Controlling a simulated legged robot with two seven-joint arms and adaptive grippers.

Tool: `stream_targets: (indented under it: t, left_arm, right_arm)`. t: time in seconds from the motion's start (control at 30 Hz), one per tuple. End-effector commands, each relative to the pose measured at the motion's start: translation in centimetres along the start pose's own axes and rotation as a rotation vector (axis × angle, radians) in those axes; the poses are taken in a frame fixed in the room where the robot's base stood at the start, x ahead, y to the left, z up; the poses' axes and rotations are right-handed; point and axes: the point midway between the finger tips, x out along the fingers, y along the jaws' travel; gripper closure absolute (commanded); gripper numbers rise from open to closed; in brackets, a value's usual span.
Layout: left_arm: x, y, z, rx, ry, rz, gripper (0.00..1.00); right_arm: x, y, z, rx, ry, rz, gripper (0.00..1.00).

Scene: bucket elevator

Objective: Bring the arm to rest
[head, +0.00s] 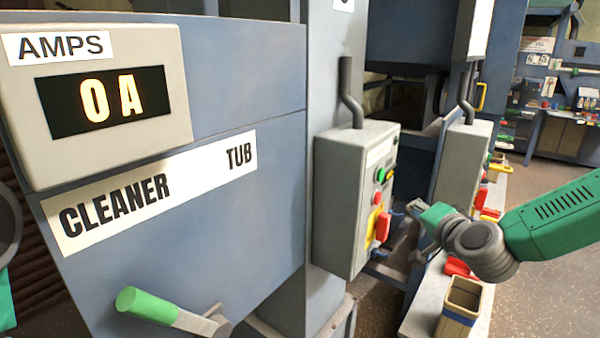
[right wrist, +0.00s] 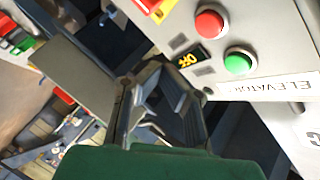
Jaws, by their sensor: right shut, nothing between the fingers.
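My right gripper (head: 412,208) is in the head view, just right of the grey control box (head: 338,205). Its fingers are shut with nothing between them. The box front carries green and red buttons and a red switch handle (head: 383,226) on a yellow plate. The fingers appear close to this handle; I cannot tell the exact gap. My left gripper is not in view.
An AMPS display (head: 105,101) reads 0 A above a CLEANER TUB label (head: 150,190). A green-handled lever (head: 150,306) sticks out below. A second grey box (head: 462,165) stands behind. An open tan container (head: 460,305) is below my right arm. Floor is clear at right.

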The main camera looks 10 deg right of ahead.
Motion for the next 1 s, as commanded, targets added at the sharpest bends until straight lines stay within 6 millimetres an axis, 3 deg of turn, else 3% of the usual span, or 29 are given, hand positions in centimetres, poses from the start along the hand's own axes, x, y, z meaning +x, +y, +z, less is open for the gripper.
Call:
stream_targets:
  t: [0.13, 0.27, 0.4, 0.47, 0.6, 0.8, 0.9, 1.0]
  left_arm:
    - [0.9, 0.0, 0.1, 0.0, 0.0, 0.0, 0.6]
    - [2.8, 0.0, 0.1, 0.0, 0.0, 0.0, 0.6]
    - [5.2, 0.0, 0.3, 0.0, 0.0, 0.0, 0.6]
    - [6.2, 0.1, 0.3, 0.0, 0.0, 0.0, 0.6]
    - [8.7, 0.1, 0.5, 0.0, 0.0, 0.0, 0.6]
    - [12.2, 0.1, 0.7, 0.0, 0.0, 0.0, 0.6]
    - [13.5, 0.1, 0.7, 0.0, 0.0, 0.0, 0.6]
    - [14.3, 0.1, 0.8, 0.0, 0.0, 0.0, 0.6]
  right_arm:
    - [-0.1, 1.8, 3.0, -0.046, -0.057, 0.027, 1.0]
    - [-1.1, 6.4, 9.7, -0.155, -0.197, 0.092, 1.0]
    - [-3.8, 13.1, 17.9, -0.308, -0.393, 0.186, 1.0]
    - [-5.5, 16.1, 21.1, -0.374, -0.478, 0.227, 1.0]
    - [-10.4, 23.5, 27.4, -0.532, -0.684, 0.326, 1.0]
    - [-19.0, 33.6, 33.1, -0.762, -0.975, 0.466, 1.0]
    - [-22.6, 37.2, 34.3, -0.857, -1.09, 0.522, 1.0]
    - [-25.2, 39.5, 34.7, -0.923, -1.169, 0.56, 1.0]
